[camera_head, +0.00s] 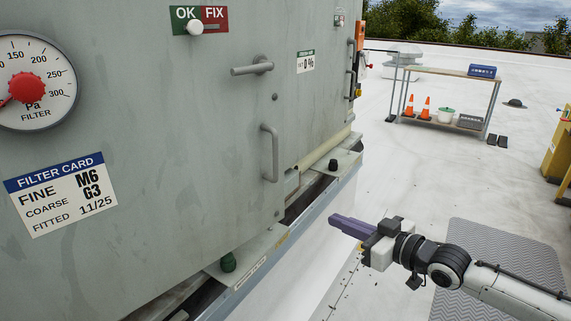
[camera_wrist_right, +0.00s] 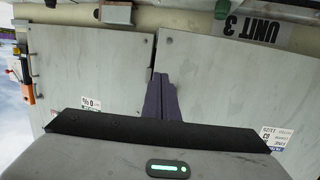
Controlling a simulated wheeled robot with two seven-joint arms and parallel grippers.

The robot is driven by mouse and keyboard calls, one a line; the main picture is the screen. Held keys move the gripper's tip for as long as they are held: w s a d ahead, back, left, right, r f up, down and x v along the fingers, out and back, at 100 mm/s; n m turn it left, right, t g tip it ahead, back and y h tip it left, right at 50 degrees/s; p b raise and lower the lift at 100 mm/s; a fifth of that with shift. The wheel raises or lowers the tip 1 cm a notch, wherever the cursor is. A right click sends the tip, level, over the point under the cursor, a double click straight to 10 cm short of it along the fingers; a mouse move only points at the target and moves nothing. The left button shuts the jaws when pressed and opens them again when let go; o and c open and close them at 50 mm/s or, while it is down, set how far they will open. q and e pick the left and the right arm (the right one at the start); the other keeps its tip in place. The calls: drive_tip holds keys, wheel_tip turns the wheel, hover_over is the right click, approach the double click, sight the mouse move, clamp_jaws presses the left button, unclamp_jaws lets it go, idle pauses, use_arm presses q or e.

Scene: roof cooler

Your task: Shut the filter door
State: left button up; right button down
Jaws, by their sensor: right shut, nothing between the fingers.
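The filter door (camera_head: 150,110) is the large grey-green panel filling the left of the head view. It carries a filter card (camera_head: 62,193), a lever handle (camera_head: 252,66) lying roughly level and an upright grab handle (camera_head: 270,152). In the right wrist view, which is upside down, the door (camera_wrist_right: 225,85) meets the neighbouring panel (camera_wrist_right: 85,65) at a narrow seam; I cannot tell whether it is fully flush. My right gripper (camera_head: 345,227) is shut and empty, out to the right of the door and apart from it. It also shows in the wrist view (camera_wrist_right: 160,98). My left gripper is not in view.
A pressure gauge (camera_head: 32,83) and an OK/FIX slider (camera_head: 196,27) are at the left and top. The unit's base rail (camera_head: 300,225) runs below the door. A workbench (camera_head: 445,76) with cones stands at the back right. White roof between is mostly clear.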

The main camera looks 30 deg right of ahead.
drive_tip(key=w+r+t+y, duration=0.15)
drive_tip(key=w+r, duration=0.25)
drive_tip(key=r, duration=0.7)
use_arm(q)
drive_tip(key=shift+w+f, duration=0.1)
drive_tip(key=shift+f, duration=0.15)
use_arm(e)
drive_tip(key=x, duration=1.3)
drive_tip(key=shift+a+r+n, duration=0.2)
drive_tip(key=shift+a+n, duration=0.15)
drive_tip(key=shift+n, duration=0.05)
drive_tip(key=shift+w, duration=0.15)
